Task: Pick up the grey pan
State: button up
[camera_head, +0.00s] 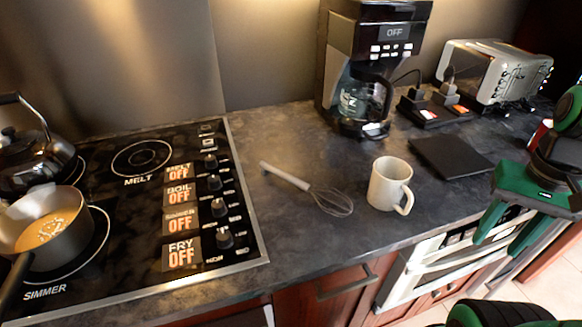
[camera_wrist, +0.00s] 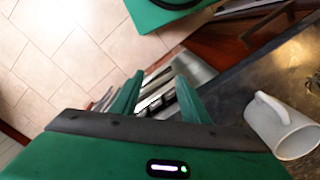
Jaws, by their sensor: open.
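The grey pan (camera_head: 62,247) sits on the front left burner of the black stovetop (camera_head: 128,215) in the head view. It is upright, has a tan inside, and its dark handle points toward the lower left corner. The pan is cut off by the left edge. My gripper (camera_head: 497,232) is at the far right of the head view, beyond the mug and far from the pan. Its two green fingers are apart, with nothing between them. In the wrist view my gripper (camera_wrist: 156,95) points down past the counter edge. The pan does not show there.
A dark kettle (camera_head: 36,155) stands behind the pan. A whisk (camera_head: 308,188) and a white mug (camera_head: 390,184) lie and stand on the counter; the mug also shows in the wrist view (camera_wrist: 283,128). A coffee maker (camera_head: 368,65) and toaster (camera_head: 492,72) stand at the back.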

aim_at(20, 244)
jog(key=u, duration=2.95)
jog(key=k, duration=0.75)
jog(key=z, duration=0.65)
